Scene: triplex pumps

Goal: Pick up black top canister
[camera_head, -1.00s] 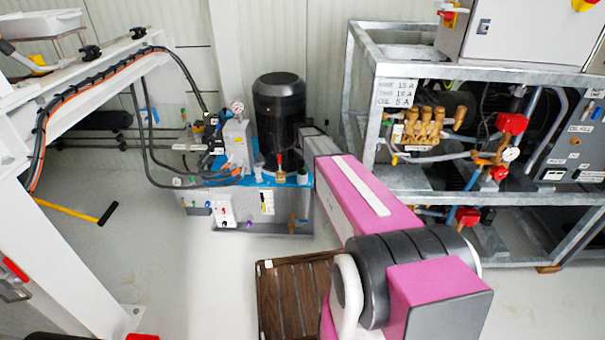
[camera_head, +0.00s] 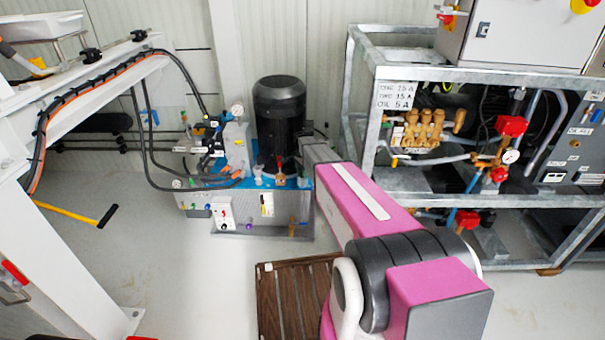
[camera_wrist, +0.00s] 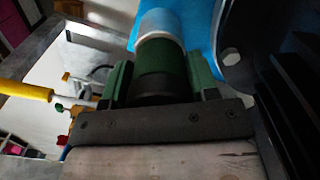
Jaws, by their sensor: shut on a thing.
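My gripper (camera_wrist: 158,78) shows in the wrist view, with its two green-sided fingers on either side of a round canister (camera_wrist: 155,88). It is shut on this canister, whose near end is black, with a dark green band and a whitish part beyond. A blue surface (camera_wrist: 200,30) lies right behind the canister; I cannot tell whether the two touch. In the head view the gripper and the held canister are hidden, and my pink arm reaches toward the blue-topped pump unit (camera_head: 222,184).
A large black motor (camera_head: 280,115) stands on the pump unit, close to my arm. A metal frame (camera_head: 400,185) with brass pump parts is at the right. A white beam (camera_head: 75,90) with hoses is at the left. A brown slatted pallet (camera_head: 290,300) lies on the floor.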

